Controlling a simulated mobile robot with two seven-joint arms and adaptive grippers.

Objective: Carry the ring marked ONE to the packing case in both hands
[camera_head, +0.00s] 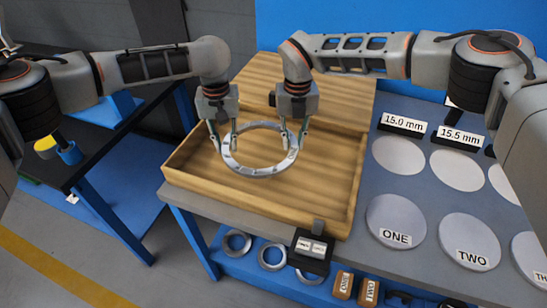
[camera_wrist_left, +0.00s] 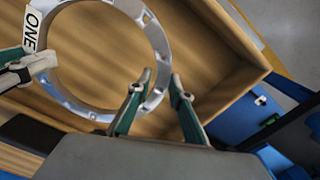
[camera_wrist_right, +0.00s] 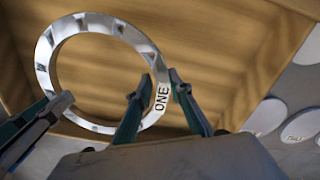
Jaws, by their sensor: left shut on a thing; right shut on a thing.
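A silver flanged ring (camera_head: 258,169) hangs over the open wooden packing case (camera_head: 240,200), roughly level. A white label reading ONE shows on the ring in the left wrist view (camera_wrist_left: 152,55) and in the right wrist view (camera_wrist_right: 72,28). My left gripper (camera_head: 226,140) is shut on the ring's left side. My right gripper (camera_head: 293,138) is shut on the ring's right side, close to the label. The case is a shallow wooden box with its lid raised at the back. Whether the ring touches the case floor, I cannot tell.
Grey discs marked ONE (camera_head: 396,222) and TWO (camera_head: 469,242) lie on the grey table, with plates reading 15.0 mm (camera_head: 403,125) and 15.5 mm (camera_head: 459,137) behind. More rings (camera_head: 237,243) lie on the blue lower shelf. A dark table (camera_head: 60,150) stands at left.

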